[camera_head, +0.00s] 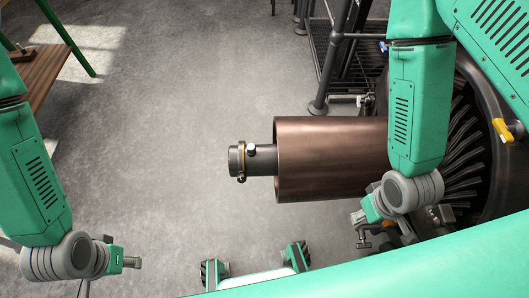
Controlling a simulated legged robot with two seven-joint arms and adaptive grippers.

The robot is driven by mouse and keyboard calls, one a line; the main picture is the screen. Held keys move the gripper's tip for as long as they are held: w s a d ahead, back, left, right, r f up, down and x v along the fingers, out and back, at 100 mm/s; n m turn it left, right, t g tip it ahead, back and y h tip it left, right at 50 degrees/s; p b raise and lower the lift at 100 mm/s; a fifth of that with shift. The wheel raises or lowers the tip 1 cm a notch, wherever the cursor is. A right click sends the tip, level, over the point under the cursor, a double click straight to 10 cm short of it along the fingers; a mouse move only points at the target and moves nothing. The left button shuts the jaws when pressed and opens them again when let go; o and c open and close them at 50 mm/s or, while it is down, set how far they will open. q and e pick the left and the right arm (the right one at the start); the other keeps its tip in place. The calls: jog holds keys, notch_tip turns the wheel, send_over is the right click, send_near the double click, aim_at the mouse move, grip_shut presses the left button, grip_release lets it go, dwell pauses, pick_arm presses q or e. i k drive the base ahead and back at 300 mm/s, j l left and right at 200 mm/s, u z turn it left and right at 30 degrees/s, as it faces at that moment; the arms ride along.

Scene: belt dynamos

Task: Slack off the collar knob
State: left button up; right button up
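A brass-coloured collar (241,163) is around the dark shaft (263,160) that sticks out to the left of a large copper-brown cylinder (325,158). A small pale knob (251,149) stands out at the collar's upper right side. My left gripper (134,262) is at the lower left, well apart from the collar; it is small in view and its fingers cannot be made out. My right gripper (361,238) is below the cylinder's right part, right of and below the collar, touching neither. Its finger opening is unclear.
A large dark finned wheel (470,140) with a yellow handle (503,130) is at the right. Dark railings (340,60) stand behind the cylinder. A wooden bench (38,75) is at the upper left. The concrete floor (170,130) left of the shaft is clear.

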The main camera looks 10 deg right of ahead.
aim_at(241, 177)
jog(key=i+j+z, duration=0.25)
jog(key=z, duration=0.25)
jog(key=i+j+z, duration=0.2)
jog(key=z, duration=0.3)
jog(key=i+j+z, duration=0.1)
jog(key=j+z, duration=1.7)
jog(key=z, duration=0.15)
jog(key=k+j+z, duration=0.2)
jog(key=j+z, duration=0.25)
jog(key=k+j+z, duration=0.2)
jog(key=z, duration=0.3)
